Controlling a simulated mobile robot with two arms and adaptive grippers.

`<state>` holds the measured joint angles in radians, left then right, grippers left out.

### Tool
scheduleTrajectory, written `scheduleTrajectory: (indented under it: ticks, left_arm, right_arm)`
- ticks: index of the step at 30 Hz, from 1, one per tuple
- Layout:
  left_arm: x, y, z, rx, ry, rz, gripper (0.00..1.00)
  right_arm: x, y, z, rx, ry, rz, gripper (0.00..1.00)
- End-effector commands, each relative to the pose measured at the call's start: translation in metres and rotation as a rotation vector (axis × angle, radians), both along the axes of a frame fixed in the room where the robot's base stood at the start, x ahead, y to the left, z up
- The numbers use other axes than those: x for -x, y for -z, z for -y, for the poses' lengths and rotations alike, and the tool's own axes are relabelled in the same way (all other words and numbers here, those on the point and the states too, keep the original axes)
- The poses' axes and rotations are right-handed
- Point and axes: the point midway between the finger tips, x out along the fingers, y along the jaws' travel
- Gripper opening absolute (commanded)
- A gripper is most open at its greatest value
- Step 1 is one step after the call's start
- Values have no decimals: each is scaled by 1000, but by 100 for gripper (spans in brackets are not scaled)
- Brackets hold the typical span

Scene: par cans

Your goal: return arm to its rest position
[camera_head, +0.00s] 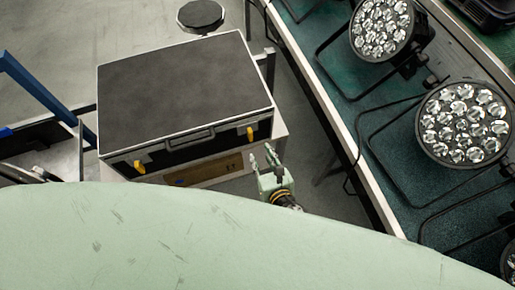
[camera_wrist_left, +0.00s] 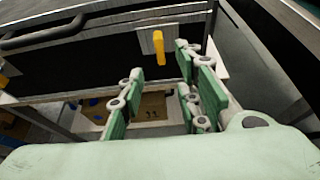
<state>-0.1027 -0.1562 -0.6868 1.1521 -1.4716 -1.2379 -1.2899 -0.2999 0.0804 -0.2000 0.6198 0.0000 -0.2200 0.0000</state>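My left gripper (camera_head: 262,157) is pale green and sits just off the front right corner of a black flight case (camera_head: 185,85). Its fingers are apart with nothing between them. In the left wrist view the left gripper (camera_wrist_left: 155,95) also shows open, with a gap between its green finger pads. Behind that gap are the case's front with a yellow latch (camera_wrist_left: 157,47) and a cardboard box (camera_wrist_left: 152,106) on a lower shelf. I cannot tell whether the fingertips touch the case. My right gripper is not in view.
A green-topped table (camera_head: 355,120) on the right bears several par cans, one of them a large round lamp (camera_head: 463,123). A round black stool (camera_head: 201,15) stands behind the case. A blue frame (camera_head: 40,95) is at the left. A strip of bare floor (camera_head: 305,130) lies between case and table.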

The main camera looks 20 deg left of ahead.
Motion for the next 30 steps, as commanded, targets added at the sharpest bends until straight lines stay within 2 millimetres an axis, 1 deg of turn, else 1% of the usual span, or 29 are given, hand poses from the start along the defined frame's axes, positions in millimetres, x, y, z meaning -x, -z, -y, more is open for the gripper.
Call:
scheduleTrajectory:
  ticks: [3,6,21,23,26,29,30]
  left_arm:
    - [7,-4,5,0,-1,0,31]
    - [9,-5,6,0,-1,0,31]
    - [9,-4,6,1,0,0,31]
    - [10,-1,5,7,-3,-5,31]
    - [18,22,-1,58,-20,-36,31]
    - [39,71,-13,180,-72,-100,31]
    - [51,96,-20,247,-108,-133,31]
  right_arm:
    - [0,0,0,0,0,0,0]
    - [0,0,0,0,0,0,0]
    - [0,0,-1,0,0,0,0]
    - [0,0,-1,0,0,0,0]
    - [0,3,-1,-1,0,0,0]
    - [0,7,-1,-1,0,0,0]
    - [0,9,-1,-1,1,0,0]
